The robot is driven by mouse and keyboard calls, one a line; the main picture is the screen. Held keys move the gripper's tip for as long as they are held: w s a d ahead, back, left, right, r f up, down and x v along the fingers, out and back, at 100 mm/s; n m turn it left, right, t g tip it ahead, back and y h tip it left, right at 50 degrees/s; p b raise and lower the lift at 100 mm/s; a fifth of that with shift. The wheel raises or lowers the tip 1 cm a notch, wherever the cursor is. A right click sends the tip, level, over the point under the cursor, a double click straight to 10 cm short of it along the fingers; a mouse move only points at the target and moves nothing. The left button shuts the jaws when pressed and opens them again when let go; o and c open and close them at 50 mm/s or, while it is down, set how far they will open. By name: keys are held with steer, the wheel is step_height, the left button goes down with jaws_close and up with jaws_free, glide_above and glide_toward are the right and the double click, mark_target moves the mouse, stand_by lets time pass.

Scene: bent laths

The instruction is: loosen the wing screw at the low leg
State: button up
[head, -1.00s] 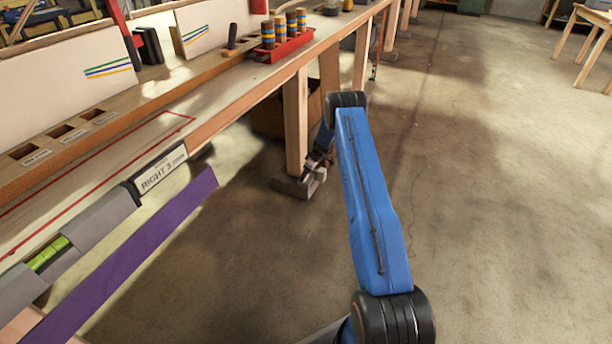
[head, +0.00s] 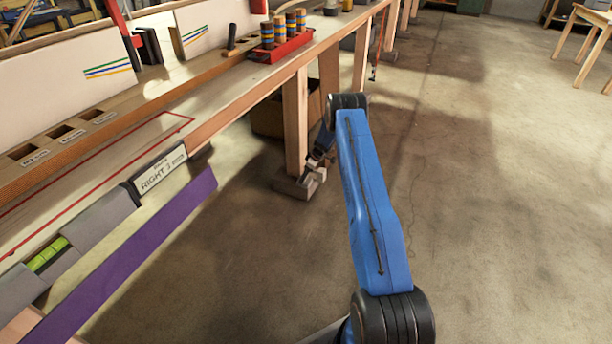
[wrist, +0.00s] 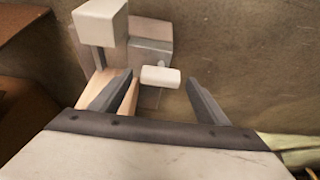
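In the wrist view the grey foot (wrist: 151,50) lies ahead of my gripper. The wing screw (wrist: 160,76) shows there as a small white bar on a short stem, in front of the foot. My gripper (wrist: 160,80) is open, with one dark finger on each side of the bar and a visible gap to each. In the head view my gripper (head: 318,164) is small and partly hidden beside the foot, and the screw cannot be made out clearly.
A white block (wrist: 100,22) stands beside the foot in the wrist view. A brown box (head: 268,118) is under the bench behind the leg. The bench top (head: 225,110) overhangs, with a red tray (head: 283,47) on it. The floor (head: 480,200) to the right is clear.

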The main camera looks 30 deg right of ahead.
steer(key=v, duration=1.7)
steer(key=shift+r, duration=0.15)
steer(key=shift+s, duration=0.15)
